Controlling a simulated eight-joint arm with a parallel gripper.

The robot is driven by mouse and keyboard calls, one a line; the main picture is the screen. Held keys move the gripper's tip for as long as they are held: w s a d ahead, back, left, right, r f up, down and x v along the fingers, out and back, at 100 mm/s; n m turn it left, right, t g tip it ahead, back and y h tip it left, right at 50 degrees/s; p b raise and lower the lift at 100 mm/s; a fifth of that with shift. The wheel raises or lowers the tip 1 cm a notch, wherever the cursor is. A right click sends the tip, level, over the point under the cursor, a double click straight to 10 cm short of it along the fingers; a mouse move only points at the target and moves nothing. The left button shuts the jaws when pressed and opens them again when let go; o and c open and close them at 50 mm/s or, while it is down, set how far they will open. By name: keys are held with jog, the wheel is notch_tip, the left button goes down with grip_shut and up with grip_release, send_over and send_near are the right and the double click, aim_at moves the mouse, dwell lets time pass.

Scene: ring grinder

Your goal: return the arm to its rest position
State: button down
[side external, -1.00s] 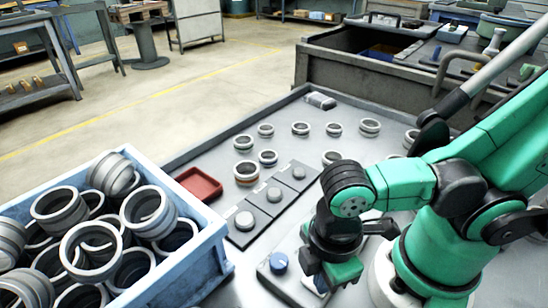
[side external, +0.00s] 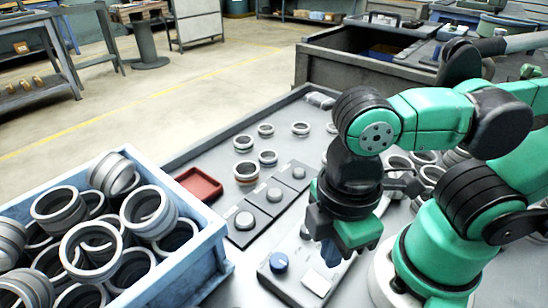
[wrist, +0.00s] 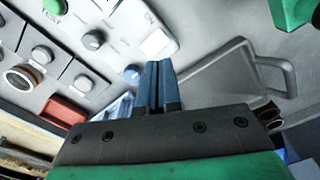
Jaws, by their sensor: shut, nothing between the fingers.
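My gripper (side external: 328,254) hangs pointing down above the grey control panel in the side view, beside the blue knob (side external: 279,262). In the wrist view, the two blue fingers of my gripper (wrist: 158,70) lie together with nothing between them. The blue knob (wrist: 132,73) shows just left of the fingertips there. My upper arm is folded back over the base at the right of the side view.
A blue crate (side external: 215,250) full of grey rings stands at the left. A red tray (side external: 199,186), a row of grey stations (side external: 275,196) and several loose rings (side external: 300,129) lie on the bench. A dark-walled bench (side external: 345,80) stands behind.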

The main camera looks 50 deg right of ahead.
jog(key=w+d+r+m+t, duration=0.1)
jog(key=w+d+m+t, duration=0.2)
jog(key=w+d+m, duration=0.2)
jog(key=w+d+r+m+t, duration=0.1)
jog(key=w+d+m+t, duration=0.3)
jog(key=w+m, duration=0.3)
jog(key=w+d, duration=0.1)
jog(key=w, duration=0.1)
jog(key=shift+w+d+r, duration=0.25)
jog(key=shift+w+d, duration=0.05)
jog(key=shift+w, duration=0.1)
